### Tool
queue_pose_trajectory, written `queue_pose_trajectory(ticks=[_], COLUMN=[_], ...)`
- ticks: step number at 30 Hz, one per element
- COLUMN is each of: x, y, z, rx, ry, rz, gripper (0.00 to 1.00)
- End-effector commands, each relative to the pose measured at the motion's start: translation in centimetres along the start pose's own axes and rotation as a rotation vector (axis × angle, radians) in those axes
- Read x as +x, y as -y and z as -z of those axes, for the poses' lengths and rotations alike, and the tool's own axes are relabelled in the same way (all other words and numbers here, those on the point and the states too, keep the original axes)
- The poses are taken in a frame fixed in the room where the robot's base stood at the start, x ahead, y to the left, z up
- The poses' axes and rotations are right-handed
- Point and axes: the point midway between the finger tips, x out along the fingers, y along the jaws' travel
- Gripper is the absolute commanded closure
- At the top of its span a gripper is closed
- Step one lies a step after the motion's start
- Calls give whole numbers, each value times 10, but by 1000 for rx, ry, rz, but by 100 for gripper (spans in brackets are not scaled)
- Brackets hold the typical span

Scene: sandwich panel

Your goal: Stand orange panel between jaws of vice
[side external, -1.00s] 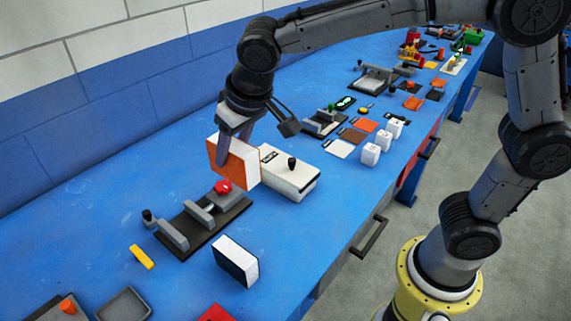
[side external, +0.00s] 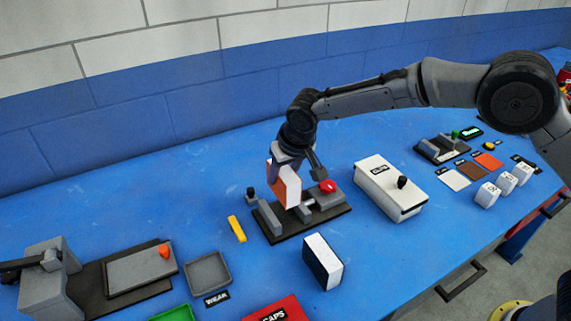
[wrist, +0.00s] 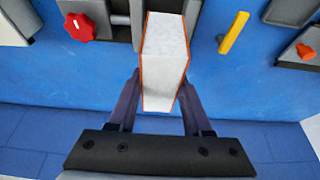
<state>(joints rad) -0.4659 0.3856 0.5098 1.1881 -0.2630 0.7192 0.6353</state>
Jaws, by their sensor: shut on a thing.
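The orange panel (side external: 286,185) is a white-cored sandwich with orange faces. My gripper (side external: 284,162) is shut on it and holds it upright over the back part of the vice. The vice (side external: 311,227) has grey jaws on a dark base, with a red knob (side external: 327,187) at its right. In the wrist view the panel (wrist: 164,60) sits between my fingers (wrist: 155,100), and its far end reaches the gap between the jaws. The red knob (wrist: 79,27) also shows there. Whether the panel touches the vice base is hidden.
A yellow bar (side external: 237,229) lies left of the vice. A white and black block (side external: 323,261) stands in front of it. A white box (side external: 391,187) with a black knob stands to the right. A grey tray (side external: 207,272) lies at the front left.

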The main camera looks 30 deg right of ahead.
Motion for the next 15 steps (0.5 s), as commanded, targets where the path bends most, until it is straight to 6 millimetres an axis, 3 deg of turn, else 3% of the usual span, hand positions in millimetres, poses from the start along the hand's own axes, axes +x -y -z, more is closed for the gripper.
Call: queue_pose_trajectory(ticks=[15], x=[33], y=[0], z=[-14], rx=[-1], ry=[2], rz=[-1], gripper=[100])
